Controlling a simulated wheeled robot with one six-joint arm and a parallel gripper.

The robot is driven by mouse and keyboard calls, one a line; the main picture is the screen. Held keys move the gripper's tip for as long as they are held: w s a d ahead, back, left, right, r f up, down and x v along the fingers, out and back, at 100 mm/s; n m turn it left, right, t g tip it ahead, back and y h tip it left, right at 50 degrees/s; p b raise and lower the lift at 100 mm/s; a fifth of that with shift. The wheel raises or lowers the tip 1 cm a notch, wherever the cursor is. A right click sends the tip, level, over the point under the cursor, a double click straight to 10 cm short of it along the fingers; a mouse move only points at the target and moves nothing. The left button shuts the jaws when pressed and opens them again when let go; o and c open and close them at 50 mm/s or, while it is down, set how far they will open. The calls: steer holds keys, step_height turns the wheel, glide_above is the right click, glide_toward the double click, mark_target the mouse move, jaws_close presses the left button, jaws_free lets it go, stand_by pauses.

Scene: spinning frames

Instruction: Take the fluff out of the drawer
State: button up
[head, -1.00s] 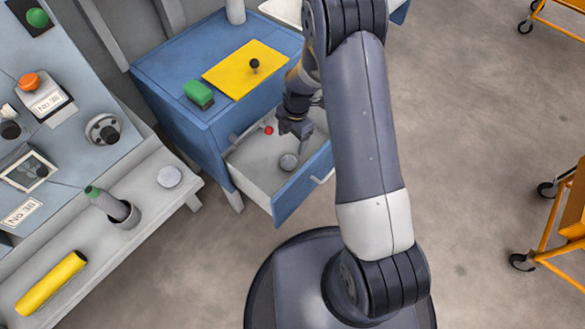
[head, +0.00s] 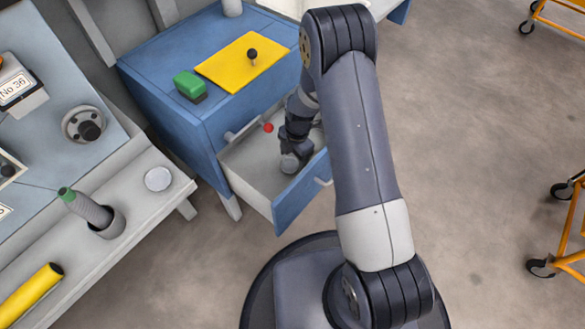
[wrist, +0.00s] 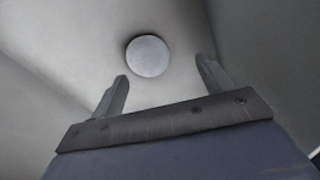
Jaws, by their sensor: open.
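The blue drawer (head: 300,195) of the blue cabinet stands pulled open, with a pale grey inside. A round grey ball of fluff (head: 289,163) lies in the drawer; it also shows in the wrist view (wrist: 147,56), just beyond and between the fingertips. My gripper (wrist: 163,80) is open and empty, pointing down into the drawer. In the head view my gripper (head: 292,152) is right above the fluff and partly covers it. I cannot tell whether it touches it.
A small red thing (head: 268,127) lies farther back in the drawer. The cabinet top holds a green block (head: 190,85) and a yellow plate (head: 235,65) with a black knob. A grey bench (head: 150,205) stands at left. Orange carts (head: 565,240) stand at right on open floor.

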mark_target(293, 164)
steer(key=f+b, duration=0.2)
steer(key=f, duration=0.3)
steer(key=shift+w, duration=0.2)
steer(key=shift+r, duration=0.1)
steer(key=c, duration=1.1)
